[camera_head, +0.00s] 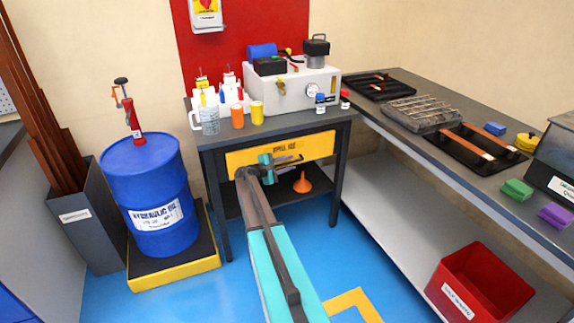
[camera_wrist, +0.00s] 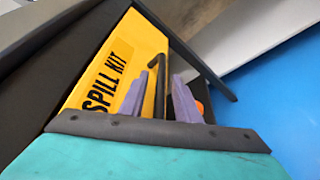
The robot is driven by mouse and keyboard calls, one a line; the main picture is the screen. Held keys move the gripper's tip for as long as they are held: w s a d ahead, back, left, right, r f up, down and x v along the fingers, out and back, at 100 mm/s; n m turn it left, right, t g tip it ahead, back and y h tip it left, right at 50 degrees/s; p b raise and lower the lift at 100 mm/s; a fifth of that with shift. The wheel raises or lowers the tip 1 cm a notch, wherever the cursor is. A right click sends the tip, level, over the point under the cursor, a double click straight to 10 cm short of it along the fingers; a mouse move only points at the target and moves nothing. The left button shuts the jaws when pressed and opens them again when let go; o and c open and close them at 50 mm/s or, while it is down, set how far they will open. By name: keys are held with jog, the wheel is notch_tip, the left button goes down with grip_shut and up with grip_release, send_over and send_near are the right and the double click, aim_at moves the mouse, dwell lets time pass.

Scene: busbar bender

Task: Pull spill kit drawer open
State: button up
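The spill kit drawer (camera_head: 240,160) has a yellow front with black lettering and sits under the grey table's top, its front looking about flush with the frame. The yellow front fills the middle of the wrist view (camera_wrist: 112,62). Its black bar handle (camera_wrist: 160,88) stands out from the front. My gripper (camera_head: 288,163) is at the drawer front. In the wrist view, its two purple fingers lie on either side of the handle, with gaps showing, so it looks open around the bar. My arm and wrist hide part of the drawer's lower edge.
A grey table (camera_head: 205,139) carries bottles and a white box (camera_head: 295,90). An orange funnel (camera_head: 303,183) lies on the shelf below the drawer. A blue drum (camera_head: 150,180) stands left, a long bench (camera_head: 440,150) right. Blue floor in front is mostly clear.

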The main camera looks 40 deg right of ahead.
grip_shut()
